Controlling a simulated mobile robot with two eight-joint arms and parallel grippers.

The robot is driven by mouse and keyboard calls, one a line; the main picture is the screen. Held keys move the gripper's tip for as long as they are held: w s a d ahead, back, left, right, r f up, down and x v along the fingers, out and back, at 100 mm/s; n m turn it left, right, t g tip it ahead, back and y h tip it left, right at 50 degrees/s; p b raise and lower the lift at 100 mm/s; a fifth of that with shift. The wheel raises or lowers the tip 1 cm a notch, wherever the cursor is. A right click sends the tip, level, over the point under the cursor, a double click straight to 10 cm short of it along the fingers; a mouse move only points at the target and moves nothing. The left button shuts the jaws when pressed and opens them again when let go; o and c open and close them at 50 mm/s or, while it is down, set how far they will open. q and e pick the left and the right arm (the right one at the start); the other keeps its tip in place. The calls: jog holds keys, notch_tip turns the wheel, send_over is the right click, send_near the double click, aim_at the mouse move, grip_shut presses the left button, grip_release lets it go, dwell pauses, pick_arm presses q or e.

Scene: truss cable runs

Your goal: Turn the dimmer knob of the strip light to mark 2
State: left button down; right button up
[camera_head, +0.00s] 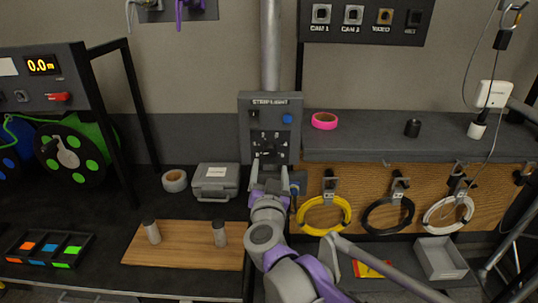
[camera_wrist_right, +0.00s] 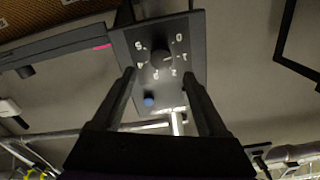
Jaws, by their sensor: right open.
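The strip light's dark control box (camera_head: 257,102) hangs below a grey pole in the head view. The right wrist view shows its dark round dimmer knob (camera_wrist_right: 160,57) inside a ring of white number marks, with 0 and 5 toward the upper part of the picture. A small light line shows at the knob's right side; its exact mark is hard to read. My right gripper (camera_head: 270,163) is in front of the box's lower part and partly hides it. In the right wrist view its open, empty fingers (camera_wrist_right: 160,78) lie on either side below the knob, apart from it. My left gripper is not in view.
A blue button (camera_head: 287,118) is on the same box. A grey shelf (camera_head: 370,142) with a pink tape roll (camera_head: 324,121) adjoins it at right. Yellow (camera_head: 324,229), black and white cable coils hang below. A grey case (camera_head: 215,183) stands left of my right arm.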

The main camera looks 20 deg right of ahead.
aim_at(270, 153)
jog(key=p+x, duration=0.1)
jog(key=x, duration=0.6)
grip_shut()
dwell(0.3)
